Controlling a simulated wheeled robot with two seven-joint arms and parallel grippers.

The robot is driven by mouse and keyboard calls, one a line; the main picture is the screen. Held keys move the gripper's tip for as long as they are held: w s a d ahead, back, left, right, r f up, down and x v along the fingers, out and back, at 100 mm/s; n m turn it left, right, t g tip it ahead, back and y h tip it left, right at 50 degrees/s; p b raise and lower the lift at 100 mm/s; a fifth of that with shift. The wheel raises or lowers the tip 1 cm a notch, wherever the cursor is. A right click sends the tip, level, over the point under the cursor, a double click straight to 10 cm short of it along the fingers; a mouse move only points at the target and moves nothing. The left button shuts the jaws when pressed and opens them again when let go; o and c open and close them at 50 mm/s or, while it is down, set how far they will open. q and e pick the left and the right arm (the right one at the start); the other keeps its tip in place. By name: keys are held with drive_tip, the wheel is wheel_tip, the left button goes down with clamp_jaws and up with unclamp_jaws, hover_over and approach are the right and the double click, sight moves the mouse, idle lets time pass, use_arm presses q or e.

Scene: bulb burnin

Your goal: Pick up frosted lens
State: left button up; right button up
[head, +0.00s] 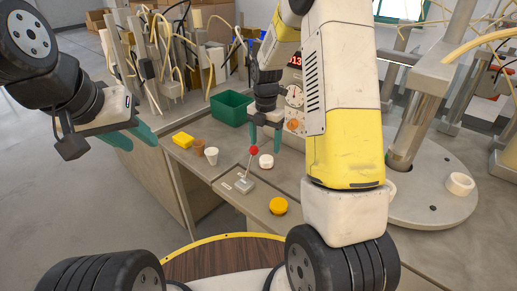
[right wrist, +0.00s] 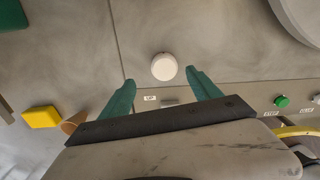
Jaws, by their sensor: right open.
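The frosted lens, which I take to be the small round white piece (head: 266,161), lies on the grey bench beyond the red-knobbed lever. In the right wrist view the white lens (right wrist: 164,67) is just beyond the fingertips, roughly centred across the gap. My right gripper (head: 266,148) points down over it, teal fingers apart and empty; it also shows in the right wrist view (right wrist: 161,79). I see no contact with the lens. My left gripper (head: 140,146) is off to the left beside the bench, its teal fingers apart with nothing between them.
A lever with a red knob (head: 254,150) stands close in front of the lens. A yellow block (head: 182,139), brown cup (head: 199,147) and white cup (head: 212,156) are left; a green bin (head: 231,107) is behind. A yellow disc (head: 278,205) lies nearer. A white ring (head: 460,184) is right.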

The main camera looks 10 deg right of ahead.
sight(267, 158)
drive_tip(key=f, duration=0.6)
drive_tip(key=shift+s+d, duration=0.3)
drive_tip(key=c, duration=1.4)
